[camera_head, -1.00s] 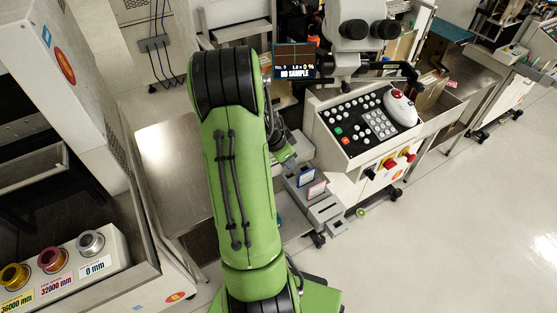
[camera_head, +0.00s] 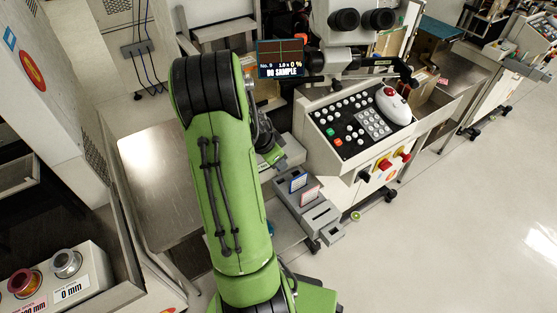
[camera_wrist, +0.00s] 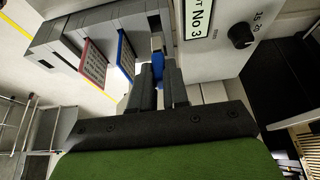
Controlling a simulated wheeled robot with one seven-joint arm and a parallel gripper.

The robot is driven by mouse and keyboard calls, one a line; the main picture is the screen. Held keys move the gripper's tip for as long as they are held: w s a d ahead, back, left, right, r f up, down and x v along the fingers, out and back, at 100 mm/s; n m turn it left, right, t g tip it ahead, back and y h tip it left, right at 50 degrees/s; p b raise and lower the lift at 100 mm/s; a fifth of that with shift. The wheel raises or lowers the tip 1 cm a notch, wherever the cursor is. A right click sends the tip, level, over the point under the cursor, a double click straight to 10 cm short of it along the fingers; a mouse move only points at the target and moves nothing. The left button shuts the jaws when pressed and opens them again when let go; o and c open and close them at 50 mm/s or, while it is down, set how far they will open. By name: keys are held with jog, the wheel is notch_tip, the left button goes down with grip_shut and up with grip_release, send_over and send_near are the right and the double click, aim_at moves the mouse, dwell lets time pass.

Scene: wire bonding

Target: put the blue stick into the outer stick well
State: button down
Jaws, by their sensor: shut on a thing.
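The blue stick (camera_wrist: 157,68) is between the two dark fingers of my gripper (camera_wrist: 161,78) in the wrist view, and the fingers are shut on it. A paler tip shows beyond its blue part, close to the grey stick holder (camera_wrist: 70,28). The holder carries a blue-framed card (camera_wrist: 125,58) and a red-framed card (camera_wrist: 94,64). In the head view my gripper (camera_head: 277,160) is beside the upper end of the same holder (camera_head: 320,219), near its blue-framed card (camera_head: 298,181). The stick is too small to make out there, and I cannot tell which well is the outer one.
The bonding machine's control panel (camera_head: 352,122) stands right of my gripper, with a screen (camera_head: 281,58) behind. In the wrist view its wall with a black knob (camera_wrist: 240,35) is close on the right. A metal table (camera_head: 165,180) lies left of my arm. Open floor lies right.

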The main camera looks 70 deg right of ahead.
notch_tip(320, 180, down, 3)
jog(key=shift+r+b, duration=0.15)
jog(key=shift+b, duration=0.7)
jog(key=shift+r, duration=0.1)
